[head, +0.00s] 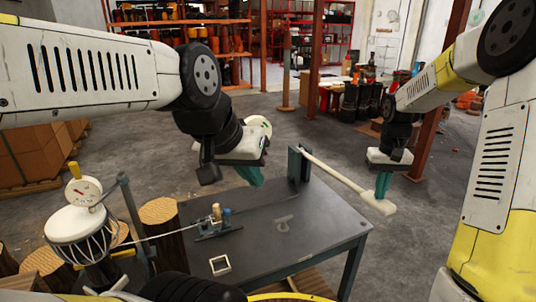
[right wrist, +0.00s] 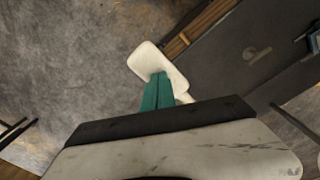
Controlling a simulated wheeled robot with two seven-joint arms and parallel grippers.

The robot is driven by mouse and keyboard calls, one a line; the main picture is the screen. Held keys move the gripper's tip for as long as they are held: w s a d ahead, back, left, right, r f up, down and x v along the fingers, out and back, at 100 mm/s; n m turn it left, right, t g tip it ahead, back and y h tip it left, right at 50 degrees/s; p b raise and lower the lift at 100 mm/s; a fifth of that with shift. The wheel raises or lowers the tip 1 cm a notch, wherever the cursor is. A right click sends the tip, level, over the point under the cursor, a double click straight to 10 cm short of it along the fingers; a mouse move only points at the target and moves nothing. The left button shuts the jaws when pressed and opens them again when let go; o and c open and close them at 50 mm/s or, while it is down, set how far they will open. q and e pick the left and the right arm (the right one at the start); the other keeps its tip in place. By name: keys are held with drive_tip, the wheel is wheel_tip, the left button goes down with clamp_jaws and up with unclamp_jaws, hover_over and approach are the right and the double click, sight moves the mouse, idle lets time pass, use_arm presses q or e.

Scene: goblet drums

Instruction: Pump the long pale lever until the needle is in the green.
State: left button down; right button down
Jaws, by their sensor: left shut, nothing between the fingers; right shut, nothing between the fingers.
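The long pale lever (head: 335,175) runs from a dark upright bracket (head: 299,166) at the table's back edge, sloping down to the right. Its broad flat paddle end (head: 378,206) reaches out past the table's right edge. My right gripper (head: 382,185) is shut and empty, its green fingertips at the paddle; the right wrist view shows them (right wrist: 158,92) over the pale paddle (right wrist: 150,60). I cannot tell whether they touch it. My left gripper (head: 250,176) is shut and empty above the table's back left. A round dial (head: 84,192) stands over the drum; its needle is too small to read.
The goblet drum (head: 75,224) with a white head stands left of the dark table (head: 300,235). A line runs from it to a small pegged fixture (head: 215,223) on the table. A pale square frame (head: 220,265) lies in front. Wooden stumps (head: 158,211) stand between.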

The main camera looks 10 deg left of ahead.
wheel_tip(320, 180, down, 14)
wheel_tip(320, 180, up, 17)
drive_tip(key=shift+s+d+r, duration=0.1)
drive_tip(key=shift+s+d, duration=0.05)
drive_tip(key=shift+r, duration=0.35)
idle(0.6)
drive_tip(key=shift+f, duration=0.15)
idle(0.5)
wheel_tip(320, 180, down, 18)
wheel_tip(320, 180, up, 18)
drive_tip(key=shift+s+d+r, duration=0.1)
drive_tip(key=shift+s, duration=0.05)
idle(1.1)
idle(0.6)
